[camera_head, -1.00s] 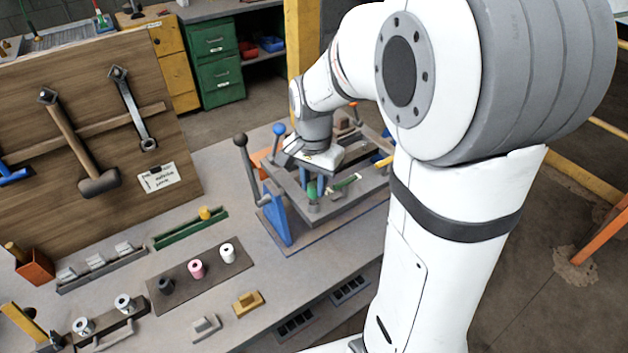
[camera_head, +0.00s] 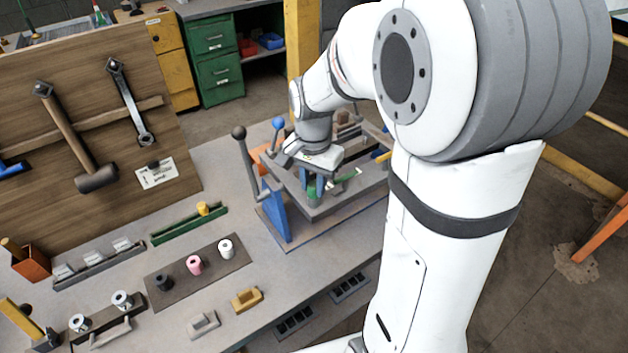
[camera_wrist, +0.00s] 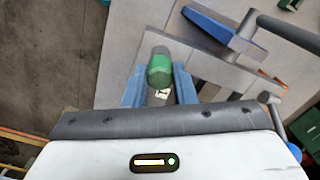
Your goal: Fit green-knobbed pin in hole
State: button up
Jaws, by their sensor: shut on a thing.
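The green-knobbed pin (camera_wrist: 160,70) shows in the wrist view between my gripper's two blue fingers, its green knob below a grey end. In the head view its green knob (camera_head: 312,193) is at the near edge of the grey fixture frame (camera_head: 335,206). My gripper (camera_wrist: 160,88) is shut on the pin; in the head view my gripper (camera_head: 314,186) points down over the fixture. The hole cannot be made out, and I cannot tell whether the pin's lower end is in it. My wrist covers part of the fixture.
A blue bracket (camera_head: 275,213) and a dark-knobbed lever (camera_head: 246,160) stand close left of my gripper. A blue-knobbed lever (camera_head: 278,126) is behind. A mat (camera_head: 210,268) with several spools and a yellow block (camera_head: 246,299) lie on the bench at front left.

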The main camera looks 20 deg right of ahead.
jog(key=shift+f, duration=0.2)
jog(key=o, duration=1.1)
jog(key=shift+c, duration=0.2)
jog(key=shift+r, duration=0.15)
notch_tip(320, 180, up, 8)
jog(key=shift+f+b, duration=0.2)
jog(key=shift+b, duration=0.25)
jog(key=s+f+n+t, duration=0.1)
jog(key=s+n+t, duration=0.2)
jog(key=s+n, duration=0.6)
jog(key=s, duration=0.5)
jog(key=shift+s+d+f, duration=0.15)
jog(key=shift+s, duration=0.05)
